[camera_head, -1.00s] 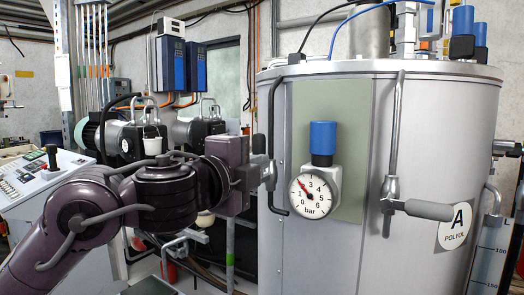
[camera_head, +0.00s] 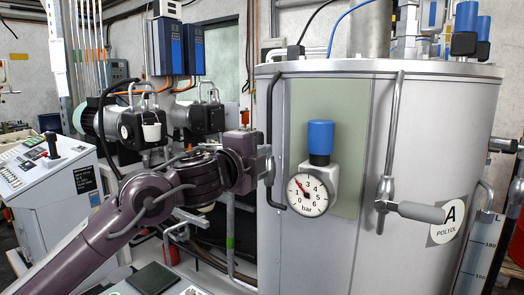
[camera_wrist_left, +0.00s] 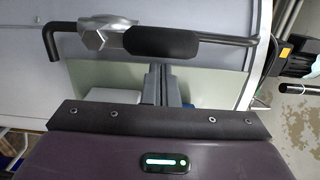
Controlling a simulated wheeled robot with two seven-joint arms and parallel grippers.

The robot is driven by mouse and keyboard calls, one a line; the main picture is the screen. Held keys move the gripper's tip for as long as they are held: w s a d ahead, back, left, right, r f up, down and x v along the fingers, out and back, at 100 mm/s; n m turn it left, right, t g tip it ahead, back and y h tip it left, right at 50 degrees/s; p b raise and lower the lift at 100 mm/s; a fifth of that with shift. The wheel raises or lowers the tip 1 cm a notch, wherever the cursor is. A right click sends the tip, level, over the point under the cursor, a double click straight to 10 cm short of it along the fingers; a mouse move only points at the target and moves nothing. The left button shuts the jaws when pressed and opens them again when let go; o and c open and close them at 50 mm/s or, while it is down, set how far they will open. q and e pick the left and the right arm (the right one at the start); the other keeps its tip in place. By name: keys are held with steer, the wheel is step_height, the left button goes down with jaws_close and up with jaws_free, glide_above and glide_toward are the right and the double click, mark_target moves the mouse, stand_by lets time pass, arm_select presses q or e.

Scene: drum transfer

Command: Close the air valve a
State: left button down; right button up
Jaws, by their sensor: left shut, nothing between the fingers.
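The drum marked "A POLYOL" (camera_head: 420,130) fills the right of the head view. A lever valve stands at its left edge by a bent dark rod (camera_head: 274,100). In the wrist view this valve has a silver hub (camera_wrist_left: 105,36) and a black grip (camera_wrist_left: 163,44) lying along the rod. My left gripper (camera_head: 262,162) is at this valve in the head view. In the wrist view its fingers (camera_wrist_left: 161,72) are shut and empty, pointing at the grip; I cannot tell whether they touch it. My right gripper is out of view.
A pressure gauge (camera_head: 307,195) with a blue knob (camera_head: 321,137) sits right of the left gripper. A second lever with a grey grip (camera_head: 422,212) sticks out farther right. Pumps (camera_head: 125,120) and a control console (camera_head: 45,185) are at the left.

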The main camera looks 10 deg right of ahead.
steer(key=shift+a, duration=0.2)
arm_select(q)
steer(key=shift+w+a+n, duration=0.15)
steer(key=shift+a+n, duration=0.05)
steer(key=shift+n, duration=0.2)
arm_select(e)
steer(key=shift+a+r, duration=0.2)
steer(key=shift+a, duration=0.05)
